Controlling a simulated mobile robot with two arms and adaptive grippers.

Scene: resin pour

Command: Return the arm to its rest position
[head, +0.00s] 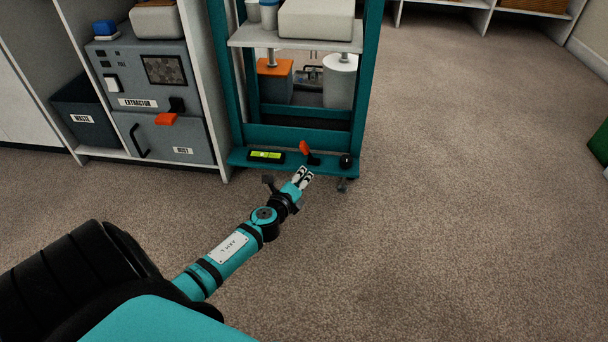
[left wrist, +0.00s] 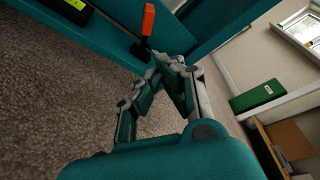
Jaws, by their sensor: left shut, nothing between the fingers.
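My left arm (head: 228,251), teal and black with a white label, reaches up and right from the lower left in the head view. My left gripper (head: 305,173) is at its end, in front of the low front edge of a teal frame (head: 258,168). Its fingers are shut with nothing between them. The left wrist view also shows the gripper (left wrist: 167,62), its fingertips together near an orange lever (left wrist: 148,19). That lever also shows in the head view (head: 305,147), just beyond the fingertips; I cannot tell whether they touch. My right gripper is out of view.
The frame holds an orange-topped container (head: 274,82) and a white cylinder (head: 340,82). A green level display (head: 266,155) sits on its base. To the left are a grey extractor cabinet (head: 150,100) and a waste bin (head: 85,112). Carpet (head: 470,200) to the right is clear; a green object (head: 599,143) stands at the right edge.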

